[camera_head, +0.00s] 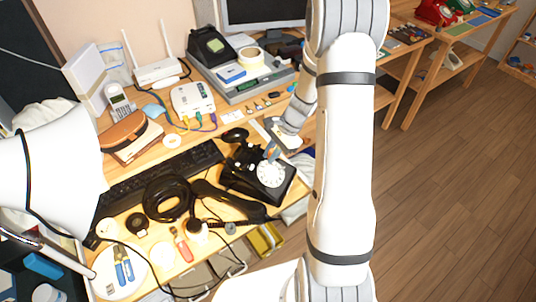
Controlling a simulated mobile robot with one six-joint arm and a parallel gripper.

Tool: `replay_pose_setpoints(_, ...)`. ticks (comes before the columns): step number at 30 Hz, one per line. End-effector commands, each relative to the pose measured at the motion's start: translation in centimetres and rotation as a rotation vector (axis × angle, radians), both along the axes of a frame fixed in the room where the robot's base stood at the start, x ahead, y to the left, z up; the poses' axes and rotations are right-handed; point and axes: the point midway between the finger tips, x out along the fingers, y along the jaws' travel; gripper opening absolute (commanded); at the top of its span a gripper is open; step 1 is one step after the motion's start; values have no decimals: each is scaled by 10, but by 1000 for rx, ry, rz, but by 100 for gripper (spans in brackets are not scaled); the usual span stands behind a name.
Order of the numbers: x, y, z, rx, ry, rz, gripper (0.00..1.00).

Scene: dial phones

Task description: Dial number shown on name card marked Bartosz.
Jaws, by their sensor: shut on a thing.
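A black rotary phone (240,178) with a white dial (271,174) stands on the desk left of my arm. Its black handset (228,199) appears to lie off the phone, on the desk just in front of it. My gripper (273,149) is above the back of the phone, just behind the dial, and is shut on a small blue and orange thing (270,152). The thing is too small to identify, and contact with the dial cannot be told. No name card with readable writing shows, so the Bartosz card cannot be made out.
A black keyboard (158,182), a coiled black cable (167,198) and hand tools crowd the desk left of the phone. A white router (157,70) and a desk phone (210,47) stand behind. More tables with phones (435,12) stand at right, beyond open wooden floor (450,190).

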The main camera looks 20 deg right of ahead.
Motion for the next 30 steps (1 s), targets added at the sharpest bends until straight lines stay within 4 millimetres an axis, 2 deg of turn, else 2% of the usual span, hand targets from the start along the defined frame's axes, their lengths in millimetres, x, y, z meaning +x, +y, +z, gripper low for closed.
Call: replay_pose_setpoints(30,-7,-20,-9,0,0,-1,0)
